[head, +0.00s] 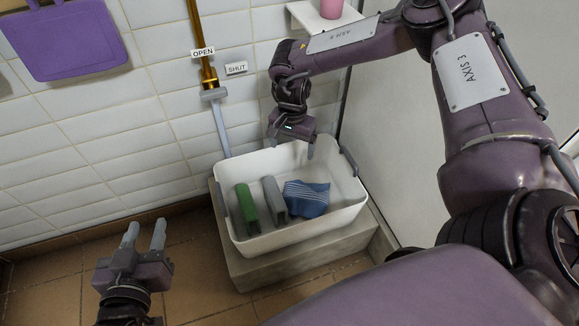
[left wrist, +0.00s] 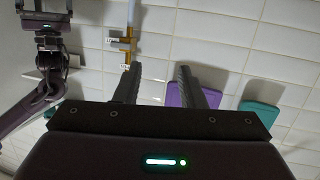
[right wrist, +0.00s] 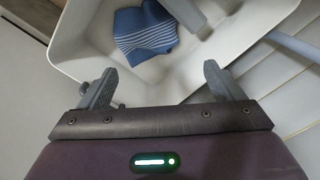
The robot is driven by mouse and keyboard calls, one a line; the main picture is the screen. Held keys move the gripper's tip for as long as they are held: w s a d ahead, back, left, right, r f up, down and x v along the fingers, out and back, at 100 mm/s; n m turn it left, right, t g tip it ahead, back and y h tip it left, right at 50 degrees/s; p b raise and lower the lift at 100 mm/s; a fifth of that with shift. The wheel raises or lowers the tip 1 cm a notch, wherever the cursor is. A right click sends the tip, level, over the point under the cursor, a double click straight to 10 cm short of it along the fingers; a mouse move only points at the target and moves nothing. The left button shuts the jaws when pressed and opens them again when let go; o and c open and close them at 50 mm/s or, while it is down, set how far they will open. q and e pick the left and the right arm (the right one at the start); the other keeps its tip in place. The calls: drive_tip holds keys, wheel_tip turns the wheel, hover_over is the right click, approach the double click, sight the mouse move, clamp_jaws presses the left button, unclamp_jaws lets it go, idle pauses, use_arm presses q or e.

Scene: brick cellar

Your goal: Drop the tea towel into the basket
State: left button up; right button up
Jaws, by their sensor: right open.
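The blue tea towel with white stripes (head: 306,198) lies crumpled on the floor of the white basket (head: 330,222), towards its right side. It also shows inside the basket in the right wrist view (right wrist: 146,32). My right gripper (head: 292,140) hangs over the back of the basket, apart from the towel. In the right wrist view its fingers (right wrist: 156,85) are spread with nothing between them. My left gripper (head: 144,236) is left of the basket, above the tiled floor. Its two fingers (left wrist: 165,85) stand apart and empty, facing the wall.
A green block-like thing (head: 247,209) and a grey one (head: 275,202) lie in the basket left of the towel. The basket stands on a stone plinth (head: 270,271). A lever (head: 219,120) on a brass pipe is on the tiled wall behind. A purple board (head: 65,40) hangs upper left.

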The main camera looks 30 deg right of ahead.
use_arm(q)
drive_tip(key=shift+s+f+g+y, duration=0.15)
drive_tip(key=shift+s+f+g, duration=0.1)
drive_tip(key=shift+f, duration=0.25)
drive_tip(key=shift+s+f+g+y, duration=0.15)
drive_tip(key=shift+f+g, duration=0.1)
drive_tip(key=shift+f, duration=0.25)
use_arm(e)
drive_tip(key=shift+r, duration=0.1)
use_arm(q)
drive_tip(key=s+a+f+g+y+p, duration=0.2)
drive_tip(key=s+a+f+g+y, duration=0.1)
drive_tip(key=s+f+g, duration=0.4)
drive_tip(key=s+f, duration=0.3)
drive_tip(key=f, duration=0.1)
drive_tip(key=shift+f+g+p, duration=0.3)
drive_tip(key=shift+g+p, duration=0.1)
use_arm(e)
wheel_tip(320, 180, up, 8)
